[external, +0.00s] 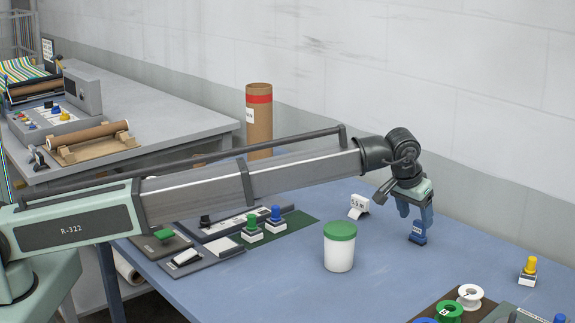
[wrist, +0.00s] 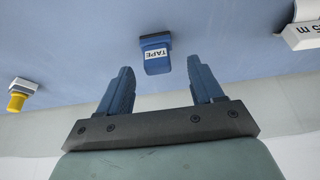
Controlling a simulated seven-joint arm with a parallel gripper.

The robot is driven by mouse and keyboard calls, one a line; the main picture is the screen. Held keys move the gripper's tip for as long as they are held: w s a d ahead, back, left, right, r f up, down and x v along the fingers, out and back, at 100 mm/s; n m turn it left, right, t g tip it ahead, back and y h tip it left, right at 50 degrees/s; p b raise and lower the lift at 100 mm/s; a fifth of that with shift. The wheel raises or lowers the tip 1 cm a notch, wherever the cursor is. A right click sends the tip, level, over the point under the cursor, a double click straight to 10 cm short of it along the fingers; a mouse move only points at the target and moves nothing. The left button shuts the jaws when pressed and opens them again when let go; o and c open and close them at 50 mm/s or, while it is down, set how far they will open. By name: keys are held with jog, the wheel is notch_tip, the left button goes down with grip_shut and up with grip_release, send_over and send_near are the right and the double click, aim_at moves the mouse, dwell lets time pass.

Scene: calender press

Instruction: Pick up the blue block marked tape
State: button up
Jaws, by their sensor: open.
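The blue block marked TAPE (wrist: 156,56) stands on the blue table, just beyond and between my fingertips in the wrist view. In the external view the block (external: 418,236) is right under my gripper (external: 416,215), at the right of the table. My gripper is open, with its two blue fingers (wrist: 158,78) apart and nothing between them. In the external view the fingers overlap the block's upper part, so the exact gap there is hard to see.
A white jar with a green lid (external: 340,250) stands left of the block. A white tag marked in metres (external: 358,206) is behind it. A yellow-topped stamp (external: 528,270) and several spools (external: 470,297) lie to the right and front. Table around the block is clear.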

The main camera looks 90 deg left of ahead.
aim_at(419, 222)
jog(key=x, duration=0.4)
jog(key=shift+w, duration=0.25)
jog(key=shift+c, duration=0.2)
jog(key=c, duration=0.9)
